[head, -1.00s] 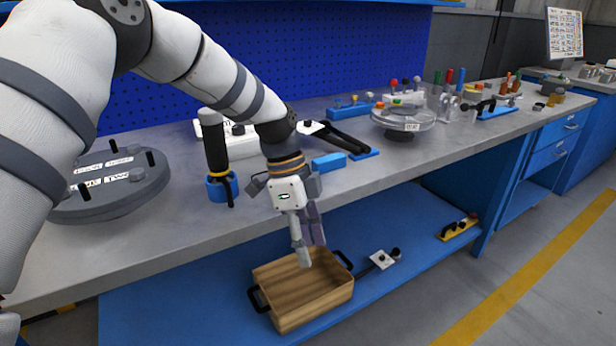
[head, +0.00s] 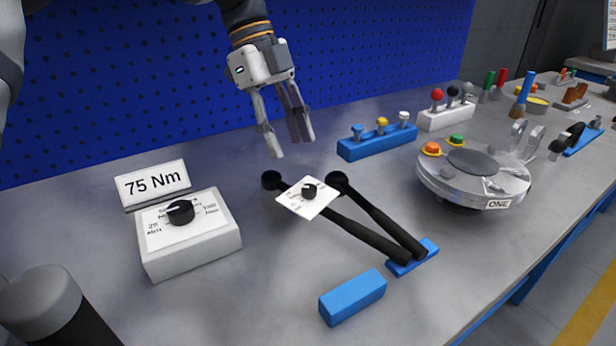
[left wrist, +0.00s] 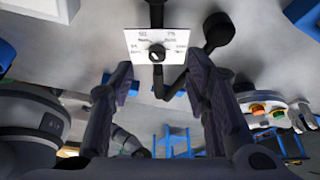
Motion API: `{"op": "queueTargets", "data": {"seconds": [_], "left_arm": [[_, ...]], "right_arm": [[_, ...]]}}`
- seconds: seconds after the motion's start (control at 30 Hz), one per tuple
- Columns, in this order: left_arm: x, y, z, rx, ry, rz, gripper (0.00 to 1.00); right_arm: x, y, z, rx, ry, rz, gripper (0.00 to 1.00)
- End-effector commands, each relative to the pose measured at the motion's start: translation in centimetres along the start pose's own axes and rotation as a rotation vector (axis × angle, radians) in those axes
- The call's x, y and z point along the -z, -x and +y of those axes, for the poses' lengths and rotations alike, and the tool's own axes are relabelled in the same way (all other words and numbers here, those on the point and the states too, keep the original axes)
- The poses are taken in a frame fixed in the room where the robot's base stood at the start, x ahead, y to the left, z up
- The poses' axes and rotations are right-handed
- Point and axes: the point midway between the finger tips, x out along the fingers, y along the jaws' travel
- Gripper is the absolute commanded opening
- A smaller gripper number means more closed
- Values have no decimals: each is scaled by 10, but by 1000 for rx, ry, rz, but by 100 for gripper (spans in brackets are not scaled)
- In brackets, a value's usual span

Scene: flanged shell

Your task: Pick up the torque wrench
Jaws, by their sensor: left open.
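The torque wrench (head: 350,226) is a long black bar with a white dial plate (head: 308,195) and black knob near its round head. My left gripper (head: 290,145) is open and empty, pointing down above and just behind the dial plate. In the left wrist view, the dial plate (left wrist: 157,42) shows beyond the gap between the fingers (left wrist: 158,72). My right gripper is not in view.
A white dial box (head: 188,232) with a 75 Nm sign stands left. A blue block (head: 352,298) lies in front. A round grey flanged part (head: 470,190) marked ONE stands right, with a blue rack (head: 377,142) behind. A dark cylinder (head: 55,305) stands at the lower left.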

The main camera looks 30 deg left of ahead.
Motion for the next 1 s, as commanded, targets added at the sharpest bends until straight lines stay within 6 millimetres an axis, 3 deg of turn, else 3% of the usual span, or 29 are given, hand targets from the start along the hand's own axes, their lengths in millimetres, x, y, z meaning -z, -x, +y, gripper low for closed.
{"op": "queueTargets", "data": {"seconds": [0.63,0.93,1.0], "left_arm": [[0,-111,0,-3,-1,-1,43],[0,-121,0,1,-1,-1,43],[0,-121,0,1,-1,-1,27]], "right_arm": [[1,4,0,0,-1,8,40],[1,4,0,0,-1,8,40],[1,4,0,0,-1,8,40]]}}
